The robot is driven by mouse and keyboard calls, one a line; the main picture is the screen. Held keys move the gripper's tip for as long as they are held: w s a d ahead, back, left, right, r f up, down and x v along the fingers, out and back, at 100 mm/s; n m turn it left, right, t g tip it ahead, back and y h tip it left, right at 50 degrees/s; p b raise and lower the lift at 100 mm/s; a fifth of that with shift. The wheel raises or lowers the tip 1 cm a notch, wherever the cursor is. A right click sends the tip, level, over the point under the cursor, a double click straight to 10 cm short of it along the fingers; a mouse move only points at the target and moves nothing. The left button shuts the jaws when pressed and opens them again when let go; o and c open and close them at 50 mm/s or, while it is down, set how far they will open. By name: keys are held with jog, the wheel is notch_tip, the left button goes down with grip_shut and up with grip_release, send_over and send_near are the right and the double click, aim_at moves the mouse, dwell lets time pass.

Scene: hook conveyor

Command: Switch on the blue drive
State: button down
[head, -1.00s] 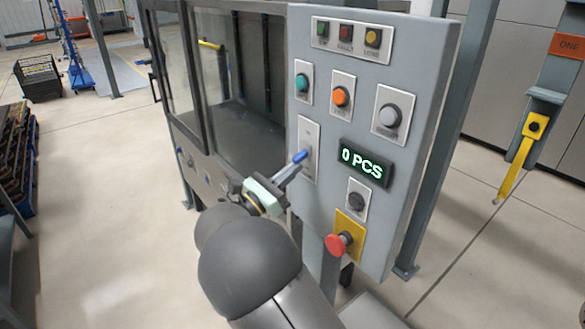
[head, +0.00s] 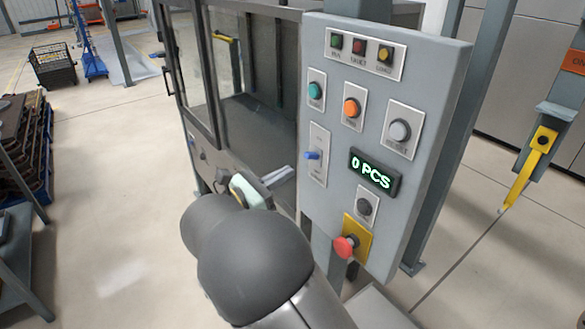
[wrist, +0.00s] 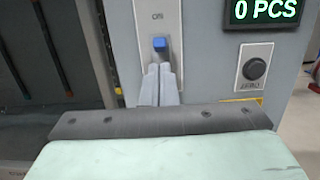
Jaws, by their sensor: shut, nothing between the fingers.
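The blue drive lever (head: 312,155) sticks out of a pale upright switch plate (head: 319,138) on the grey control panel. In the wrist view the blue lever (wrist: 160,43) shows end-on, below a small label on its plate that looks like "ON". Its exact position is hard to tell. My gripper (head: 287,174) is left of and below the lever in the head view. In the wrist view its shut, empty fingers (wrist: 160,70) are just below the lever. I cannot tell whether they touch it.
The panel also carries a green button (head: 316,90), an orange button (head: 352,108), a grey button (head: 400,131), a dark knob (head: 364,207) and a red emergency stop (head: 346,246). The display (head: 375,171) reads "0 PCS". A framed glass enclosure (head: 196,75) stands to the left.

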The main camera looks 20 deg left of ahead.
jog(key=s+a, duration=0.2)
jog(key=s+r+p, duration=0.1)
jog(key=s, duration=0.1)
jog(key=shift+a, duration=0.4)
